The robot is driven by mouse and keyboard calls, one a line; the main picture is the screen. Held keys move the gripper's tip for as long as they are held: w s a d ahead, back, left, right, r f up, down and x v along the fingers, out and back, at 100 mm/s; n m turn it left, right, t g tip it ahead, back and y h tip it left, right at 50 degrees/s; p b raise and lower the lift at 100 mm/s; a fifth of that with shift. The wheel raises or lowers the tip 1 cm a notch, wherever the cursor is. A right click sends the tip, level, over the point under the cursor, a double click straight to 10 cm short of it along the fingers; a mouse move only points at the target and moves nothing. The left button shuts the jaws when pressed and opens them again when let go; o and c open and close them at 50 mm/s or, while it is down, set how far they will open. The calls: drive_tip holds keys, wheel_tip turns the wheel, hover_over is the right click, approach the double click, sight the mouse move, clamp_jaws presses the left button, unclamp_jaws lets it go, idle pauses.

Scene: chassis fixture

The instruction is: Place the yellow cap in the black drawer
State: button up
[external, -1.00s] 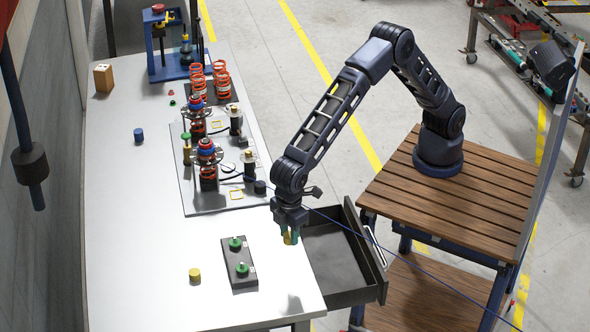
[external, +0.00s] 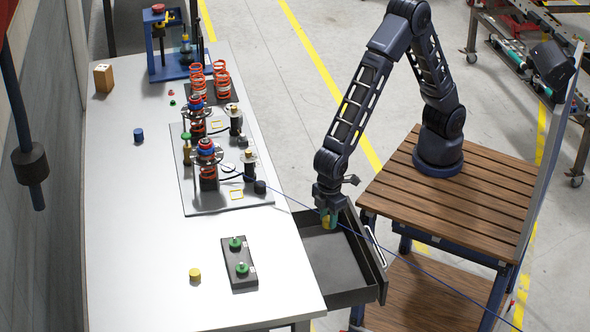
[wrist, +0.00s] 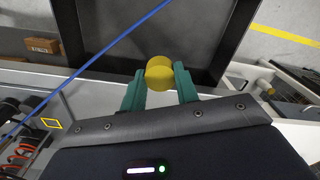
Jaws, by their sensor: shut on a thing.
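My gripper (external: 328,217) is over the open black drawer (external: 345,297), near its far end in the external view. Its green fingers are shut on a yellow cap (wrist: 160,74), which shows between the fingertips in the wrist view. The cap is above the drawer floor; its exact height I cannot tell. In the wrist view the drawer (wrist: 110,25) fills the top middle, beyond the cap. A second yellow cap (external: 195,274) stands on the white table.
A grey block with green knobs (external: 239,263) lies on the white table (external: 135,220) left of the drawer. A plate with springs and posts (external: 215,200) is farther back. A blue cable (external: 400,270) crosses over the drawer. The drawer floor looks empty.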

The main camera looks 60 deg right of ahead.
sight(326, 269)
wheel_tip(326, 269, down, 20)
drive_tip(key=shift+r, duration=0.1)
idle(0.5)
drive_tip(key=o, duration=0.9)
drive_tip(key=shift+o, duration=0.2)
wheel_tip(326, 269, up, 12)
